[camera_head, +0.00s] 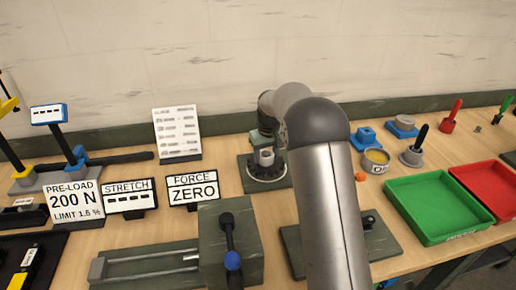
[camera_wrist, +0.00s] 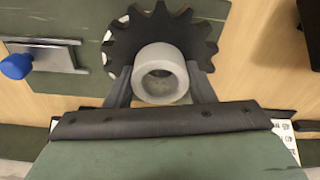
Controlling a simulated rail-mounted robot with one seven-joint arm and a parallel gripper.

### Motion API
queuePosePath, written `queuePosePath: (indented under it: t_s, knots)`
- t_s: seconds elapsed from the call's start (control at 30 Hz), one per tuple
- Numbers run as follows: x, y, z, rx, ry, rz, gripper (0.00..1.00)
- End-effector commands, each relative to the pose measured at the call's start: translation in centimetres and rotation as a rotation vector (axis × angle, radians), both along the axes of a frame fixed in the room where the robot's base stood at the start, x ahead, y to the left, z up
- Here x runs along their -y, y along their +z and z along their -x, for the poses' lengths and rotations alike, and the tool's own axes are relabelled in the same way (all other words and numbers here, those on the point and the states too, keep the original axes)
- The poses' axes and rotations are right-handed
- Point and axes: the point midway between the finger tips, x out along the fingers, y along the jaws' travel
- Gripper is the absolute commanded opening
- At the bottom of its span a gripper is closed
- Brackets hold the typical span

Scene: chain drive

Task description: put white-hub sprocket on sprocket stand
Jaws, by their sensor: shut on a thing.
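The white-hub sprocket (camera_wrist: 159,32) is a dark toothed wheel with a pale grey-white hub (camera_wrist: 160,74), large in the wrist view. My gripper (camera_wrist: 160,88) has one dark finger on each side of the hub and is shut on it. In the head view the sprocket's pale hub (camera_head: 265,157) shows over a dark green plate (camera_head: 247,180) left of my arm, with a dark round part and light marks around its foot. Whether the sprocket touches what lies below is unclear. I cannot tell for sure which fixture is the sprocket stand.
A grey cone base with a black post (camera_head: 413,150), a yellow-filled tin (camera_head: 375,161) and blue blocks (camera_head: 363,138) stand right of my arm. Green (camera_head: 440,207) and red (camera_head: 486,187) trays lie farther right.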

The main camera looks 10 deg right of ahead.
Motion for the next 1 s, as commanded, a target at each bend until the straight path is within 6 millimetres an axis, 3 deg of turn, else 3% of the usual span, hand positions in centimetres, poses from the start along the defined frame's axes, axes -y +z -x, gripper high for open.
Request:
queuePosePath:
  t_s: [0.27, 0.6, 0.97, 1.0]
  knots:
    - [0.8, -0.7, -0.6, 0.006, -0.001, -0.001, 0.0]
    - [1.1, -4.2, -0.8, 0.007, 0.0, -0.001, 0.0]
    - [1.1, -4.6, -0.8, 0.008, 0.0, -0.001, 0.0]
    - [1.1, -4.9, -0.7, 0.002, 0.0, 0.0, 0.52]
